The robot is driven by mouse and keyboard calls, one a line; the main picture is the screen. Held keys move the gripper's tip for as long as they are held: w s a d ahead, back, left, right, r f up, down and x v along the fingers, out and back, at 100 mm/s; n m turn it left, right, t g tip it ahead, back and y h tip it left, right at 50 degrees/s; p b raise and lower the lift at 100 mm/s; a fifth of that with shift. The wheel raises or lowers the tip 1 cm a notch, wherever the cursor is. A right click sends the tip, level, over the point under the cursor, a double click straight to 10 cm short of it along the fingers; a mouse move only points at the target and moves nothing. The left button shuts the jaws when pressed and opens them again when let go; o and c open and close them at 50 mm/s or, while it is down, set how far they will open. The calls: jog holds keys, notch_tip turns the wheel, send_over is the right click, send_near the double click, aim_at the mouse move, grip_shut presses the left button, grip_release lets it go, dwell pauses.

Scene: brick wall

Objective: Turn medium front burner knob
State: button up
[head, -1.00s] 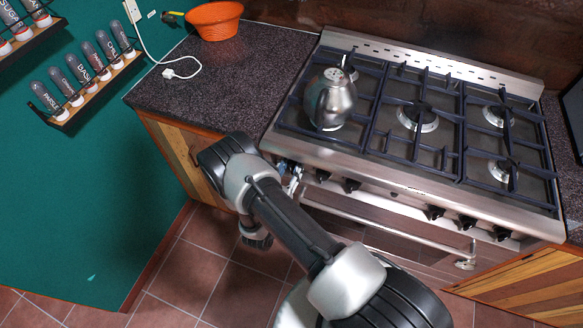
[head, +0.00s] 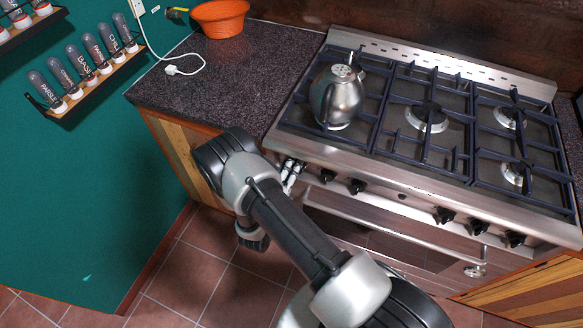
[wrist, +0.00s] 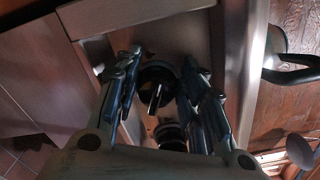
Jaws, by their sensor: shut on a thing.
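The steel stove (head: 400,187) has a row of black knobs along its front panel. My gripper (head: 290,175) is at the left end of that panel, left of the visible knobs, partly hidden by my arm. In the wrist view my gripper's two fingers (wrist: 160,75) stand on either side of a dark round knob (wrist: 157,88) with a bright ridge, and are shut on it. A second knob (wrist: 172,135) lies just below it, between the lower parts of the fingers. Which burner the held knob serves cannot be told.
A steel kettle (head: 337,97) stands on the left burner grate. An oven handle (head: 390,235) runs below the knobs. The dark counter (head: 225,85) left of the stove holds an orange bowl (head: 220,18) and a white plug (head: 172,69). Wooden cabinets flank the stove.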

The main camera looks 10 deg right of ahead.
jog(key=n, duration=0.2)
jog(key=n+b, duration=0.1)
jog(key=n, duration=0.1)
jog(key=shift+f+n, duration=0.4)
dwell(0.4)
jog(key=o, duration=1)
jog(key=shift+a, duration=0.1)
jog(key=shift+v, duration=3.95)
